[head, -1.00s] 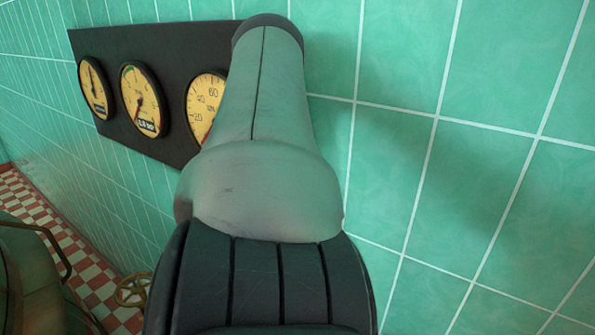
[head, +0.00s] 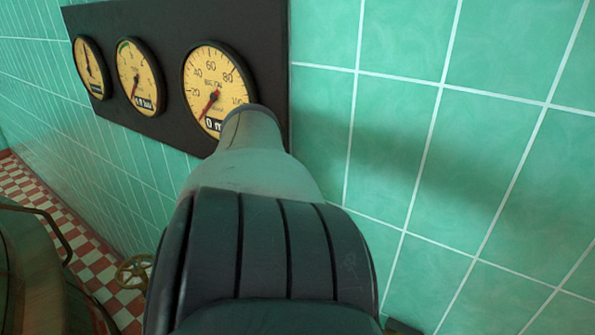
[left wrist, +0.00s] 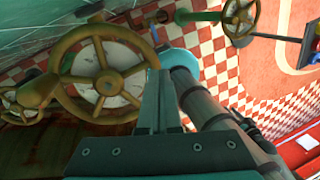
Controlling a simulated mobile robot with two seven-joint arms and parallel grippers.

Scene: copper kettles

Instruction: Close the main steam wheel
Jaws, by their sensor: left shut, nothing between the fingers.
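A large brass spoked handwheel (left wrist: 68,104) fills the left of the left wrist view, with a pale disc behind its spokes. My left gripper (left wrist: 160,75) is shut and empty; its fingertips show at the right edge of this wheel. I cannot tell whether they touch it. A second spoked wheel (left wrist: 229,17) is at the top right on a green pipe. Part of another wheel (left wrist: 12,112) shows at the left edge. In the head view a small brass wheel (head: 133,272) sits low by the wall. No label tells which is the main steam wheel. My right gripper is not in view.
A dark panel (head: 268,45) with three yellow gauges, one of them large (head: 215,85), is on the green tiled wall (head: 420,130). A rounded vessel (head: 25,270) stands at the left. My arm hides the middle of the head view.

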